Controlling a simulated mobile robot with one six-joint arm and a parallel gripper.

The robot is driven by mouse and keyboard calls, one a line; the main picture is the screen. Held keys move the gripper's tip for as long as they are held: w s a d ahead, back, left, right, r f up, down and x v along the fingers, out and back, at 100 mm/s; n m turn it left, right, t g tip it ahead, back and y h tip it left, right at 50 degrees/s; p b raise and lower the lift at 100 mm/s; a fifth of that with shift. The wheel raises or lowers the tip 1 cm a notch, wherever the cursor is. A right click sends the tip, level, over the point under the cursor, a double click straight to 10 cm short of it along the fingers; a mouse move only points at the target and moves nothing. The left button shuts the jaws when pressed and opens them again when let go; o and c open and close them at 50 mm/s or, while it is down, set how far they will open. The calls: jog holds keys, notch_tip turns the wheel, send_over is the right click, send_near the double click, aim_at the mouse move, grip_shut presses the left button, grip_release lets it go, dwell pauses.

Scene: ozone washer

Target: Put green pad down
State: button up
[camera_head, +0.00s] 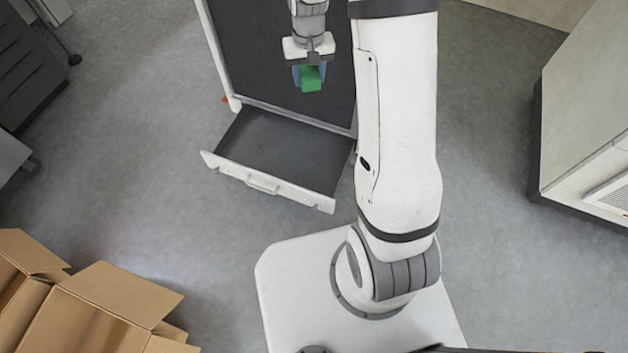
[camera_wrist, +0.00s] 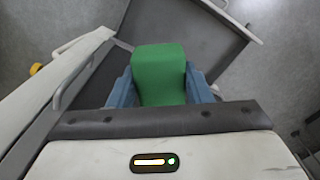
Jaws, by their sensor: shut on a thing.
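The green pad (camera_head: 310,79) is a small green block. My gripper (camera_head: 309,76) is shut on it, with a blue finger on each side. In the wrist view the green pad (camera_wrist: 159,72) sits upright between the two blue fingers (camera_wrist: 158,88). In the head view the gripper and pad appear in front of the dark top of a cabinet (camera_head: 280,50), near its front part. The height of the pad above that surface cannot be told.
An open, empty drawer (camera_head: 285,160) juts out from the cabinet's front, with a handle (camera_head: 263,184). Open cardboard boxes (camera_head: 110,295) stand at the lower left. A pale cabinet (camera_head: 590,140) stands at the right. Grey floor (camera_head: 150,110) is clear left of the drawer.

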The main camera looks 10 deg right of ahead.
notch_tip(320, 180, down, 21)
jog(key=m+b, duration=0.3)
jog(key=b, duration=0.3)
jog(key=m+b, duration=0.4)
jog(key=b, duration=0.3)
send_over(312, 183)
notch_tip(312, 183, down, 25)
jog(key=shift+w+r, duration=0.1)
jog(key=shift+r, duration=0.1)
jog(key=shift+f+b, duration=0.8)
jog(key=shift+f, duration=0.9)
jog(key=shift+f, duration=0.2)
jog(key=o, duration=0.9)
